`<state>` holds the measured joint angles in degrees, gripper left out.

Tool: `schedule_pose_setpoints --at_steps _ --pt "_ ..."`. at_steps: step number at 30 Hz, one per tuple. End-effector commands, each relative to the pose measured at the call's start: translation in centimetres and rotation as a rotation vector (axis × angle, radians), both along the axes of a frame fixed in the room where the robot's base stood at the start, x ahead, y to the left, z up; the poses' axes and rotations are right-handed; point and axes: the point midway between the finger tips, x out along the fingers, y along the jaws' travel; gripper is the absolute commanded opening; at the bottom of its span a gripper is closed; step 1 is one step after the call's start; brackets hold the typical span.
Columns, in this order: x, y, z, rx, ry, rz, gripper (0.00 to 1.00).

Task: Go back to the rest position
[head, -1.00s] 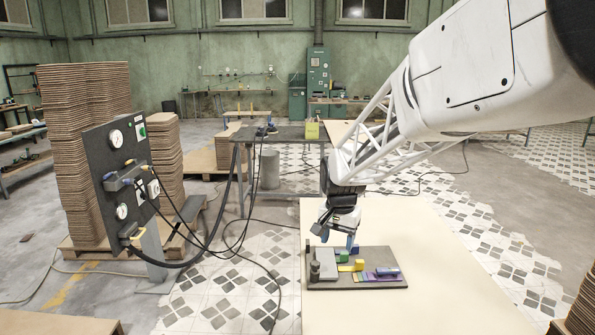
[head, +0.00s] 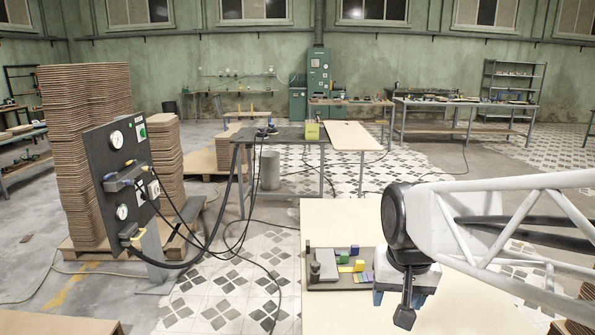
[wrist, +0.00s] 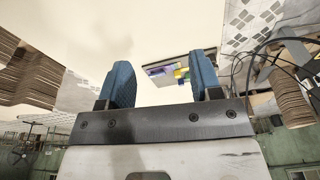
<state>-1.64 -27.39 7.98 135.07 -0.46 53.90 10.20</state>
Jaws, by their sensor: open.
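My gripper (head: 397,298) hangs over the pale table (head: 450,311) at the right of the head view, to the right of the tray and in front of its right end. Its two blue fingers stand apart in the wrist view (wrist: 162,78), with nothing between them. The grey tray (head: 330,287) lies on the table, its right part hidden behind my arm. It holds a yellow block (head: 359,266), a blue block (head: 354,250), a green block (head: 341,257), coloured strips (head: 366,277) and a grey plate (head: 328,266).
A dark gauge panel (head: 120,183) with hoses stands at the left, before tall stacks of curved boards (head: 85,150).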

Motion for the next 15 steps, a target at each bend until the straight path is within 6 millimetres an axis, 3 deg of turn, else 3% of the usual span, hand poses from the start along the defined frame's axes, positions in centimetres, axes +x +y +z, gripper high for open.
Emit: schedule_pose_setpoints --at_steps 6,15 --pt "-5.5 -0.8 -0.7 -0.017 -0.028 0.062 0.59" --pt "-9.5 -1.4 -1.8 -0.033 -0.048 0.116 0.59"
